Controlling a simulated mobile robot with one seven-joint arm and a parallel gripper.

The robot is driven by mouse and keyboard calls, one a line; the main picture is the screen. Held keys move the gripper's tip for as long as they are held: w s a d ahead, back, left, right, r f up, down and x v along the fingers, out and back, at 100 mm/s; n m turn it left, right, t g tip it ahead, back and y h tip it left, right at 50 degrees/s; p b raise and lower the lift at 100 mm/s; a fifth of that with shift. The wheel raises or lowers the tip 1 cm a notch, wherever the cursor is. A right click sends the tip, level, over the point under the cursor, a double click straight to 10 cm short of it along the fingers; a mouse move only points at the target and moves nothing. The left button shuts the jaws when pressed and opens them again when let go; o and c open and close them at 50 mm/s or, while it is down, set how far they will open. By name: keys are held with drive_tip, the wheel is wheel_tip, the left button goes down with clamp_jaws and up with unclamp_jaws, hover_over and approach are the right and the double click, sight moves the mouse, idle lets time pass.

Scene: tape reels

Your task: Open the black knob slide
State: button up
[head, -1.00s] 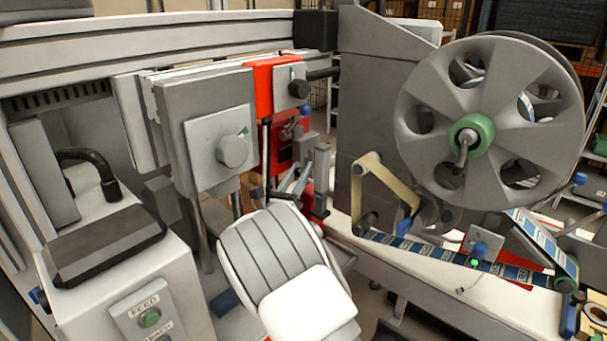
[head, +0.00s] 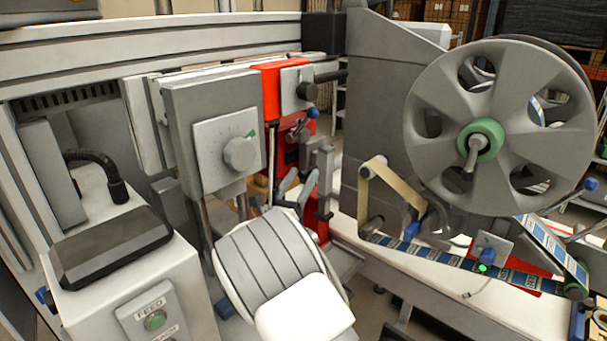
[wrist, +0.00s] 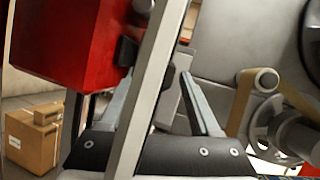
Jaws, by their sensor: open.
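My gripper (head: 297,178) is below the red box in the head view. In the wrist view my gripper (wrist: 156,78) has its fingers apart, with nothing seen held. A slanted grey bar (wrist: 150,85) crosses in front of them.
A grey box with a round dial (head: 240,153) stands left of the red box. A large grey reel (head: 500,110) and a tan tape path (head: 392,186) are at the right. A cardboard box (wrist: 32,142) shows at lower left in the wrist view.

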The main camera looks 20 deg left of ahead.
drive_tip(key=v, duration=0.5)
drive_tip(key=shift+s+f, duration=0.1)
drive_tip(key=shift+s, duration=0.3)
drive_tip(key=shift+s, duration=0.1)
